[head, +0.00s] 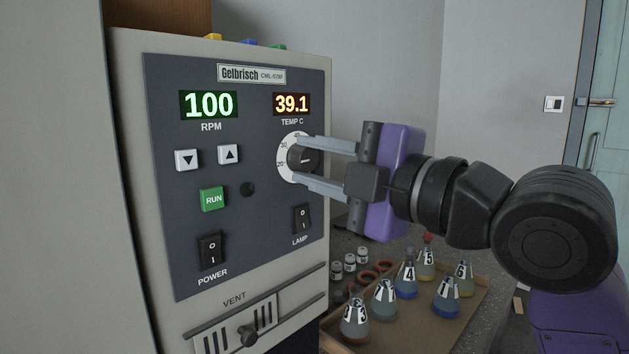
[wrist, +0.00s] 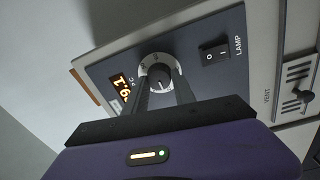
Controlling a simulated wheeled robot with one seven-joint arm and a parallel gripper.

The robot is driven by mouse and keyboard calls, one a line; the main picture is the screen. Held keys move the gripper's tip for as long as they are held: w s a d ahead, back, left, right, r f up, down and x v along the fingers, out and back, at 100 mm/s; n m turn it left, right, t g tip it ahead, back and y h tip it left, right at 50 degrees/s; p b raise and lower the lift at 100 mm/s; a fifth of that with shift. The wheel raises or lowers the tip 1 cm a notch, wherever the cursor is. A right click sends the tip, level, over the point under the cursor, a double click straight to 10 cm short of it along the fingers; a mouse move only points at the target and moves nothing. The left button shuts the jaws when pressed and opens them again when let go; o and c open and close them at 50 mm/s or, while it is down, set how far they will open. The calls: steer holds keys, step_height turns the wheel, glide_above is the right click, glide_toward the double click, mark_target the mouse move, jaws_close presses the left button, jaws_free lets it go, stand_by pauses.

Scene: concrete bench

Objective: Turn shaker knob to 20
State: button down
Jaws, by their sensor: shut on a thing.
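The shaker's control panel (head: 160,240) faces me in the head view. Its round black knob (head: 303,159) sits on a white dial with a scale, below the orange display (head: 291,104) reading 39.1 TEMP C. The knob also shows in the wrist view (wrist: 161,85), where a light pointer line is visible on it. My gripper (head: 300,160) comes from the right, with one finger above the knob and one below, shut on the knob. The fingers hide part of the dial's scale; marks near 20 and 30 show on its left side.
The green display (head: 209,105) reads 100 RPM. Arrow buttons, a green RUN button (head: 213,198), a POWER switch (head: 210,249), a LAMP switch (head: 301,218) and a VENT slider (head: 248,335) share the panel. Numbered flasks (head: 385,300) stand in a tray below my arm.

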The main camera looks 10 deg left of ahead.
steer(key=shift+f+n+b, duration=0.15)
steer(key=shift+n+b, duration=0.3)
steer(key=shift+n, duration=0.55)
steer(key=c, duration=1)
jaws_free()
steer(key=shift+c, duration=0.2)
steer(key=v, duration=0.7)
steer(key=shift+s+d, duration=0.25)
steer(key=shift+d, duration=0.1)
